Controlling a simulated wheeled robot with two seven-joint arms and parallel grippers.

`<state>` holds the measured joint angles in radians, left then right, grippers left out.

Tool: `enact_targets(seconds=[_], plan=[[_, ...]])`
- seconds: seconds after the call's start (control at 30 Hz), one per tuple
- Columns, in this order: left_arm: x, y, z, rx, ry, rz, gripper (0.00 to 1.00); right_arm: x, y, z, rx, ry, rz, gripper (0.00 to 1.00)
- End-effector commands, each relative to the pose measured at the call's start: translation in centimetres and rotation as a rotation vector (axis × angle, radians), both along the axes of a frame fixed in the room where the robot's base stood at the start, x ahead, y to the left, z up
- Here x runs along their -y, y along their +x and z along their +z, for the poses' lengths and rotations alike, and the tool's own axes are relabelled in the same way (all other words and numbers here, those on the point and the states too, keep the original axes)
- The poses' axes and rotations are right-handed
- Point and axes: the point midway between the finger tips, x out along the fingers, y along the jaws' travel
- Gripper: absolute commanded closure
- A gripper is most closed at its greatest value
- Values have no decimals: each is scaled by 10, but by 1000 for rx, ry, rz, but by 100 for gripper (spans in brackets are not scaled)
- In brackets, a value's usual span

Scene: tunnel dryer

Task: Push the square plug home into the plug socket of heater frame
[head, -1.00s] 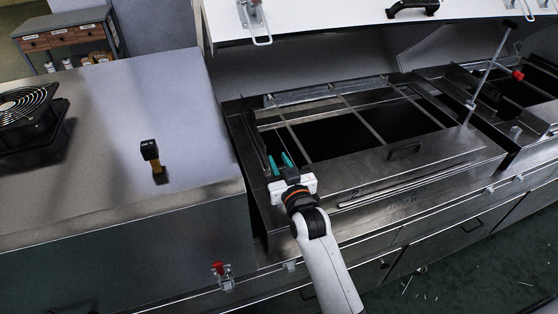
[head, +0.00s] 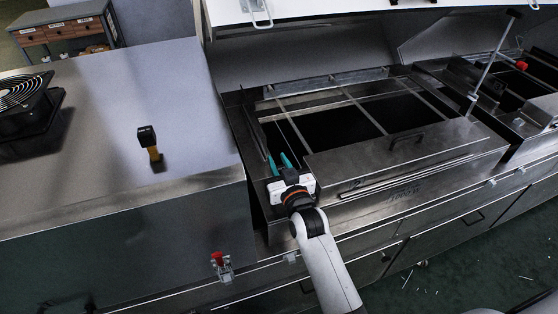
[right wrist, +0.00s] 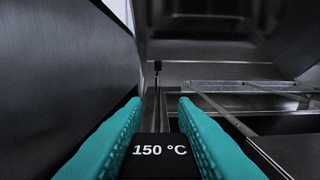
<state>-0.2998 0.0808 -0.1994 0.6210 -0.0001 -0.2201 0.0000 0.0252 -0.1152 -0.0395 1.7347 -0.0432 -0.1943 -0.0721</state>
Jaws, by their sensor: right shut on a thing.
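My right gripper (head: 279,161) is over the front left corner of the heater frame (head: 350,165) in the head view, its teal fingers pointing away from me. In the right wrist view the fingers (right wrist: 159,110) are shut on a black block marked 150 °C (right wrist: 160,156), apparently the square plug. The block's far end and the plug socket cannot be made out. The plug cannot be told apart in the head view. My left gripper is not in view.
A smooth metal housing (head: 95,130) stands left of the frame, bearing a black-and-yellow upright piece (head: 150,144) and a fan (head: 22,110). A raised white lid (head: 330,12) is behind. A rod with a red piece (head: 521,65) stands at right. A red-handled latch (head: 219,262) is on the front.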

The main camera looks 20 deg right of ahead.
Motion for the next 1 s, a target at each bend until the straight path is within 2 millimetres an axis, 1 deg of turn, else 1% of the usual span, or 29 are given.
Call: enact_targets(seconds=[0.03, 0.23, 0.8, 1.0], plan=[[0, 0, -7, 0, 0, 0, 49, 0, 0, -8, 0, 0, 0, 100], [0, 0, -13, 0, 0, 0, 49, 0, 0, -18, 2, 0, 0, 100], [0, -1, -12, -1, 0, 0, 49, 0, 0, -18, 2, 0, 0, 100], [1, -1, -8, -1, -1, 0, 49, 0, 0, -17, 0, 0, 0, 100]])
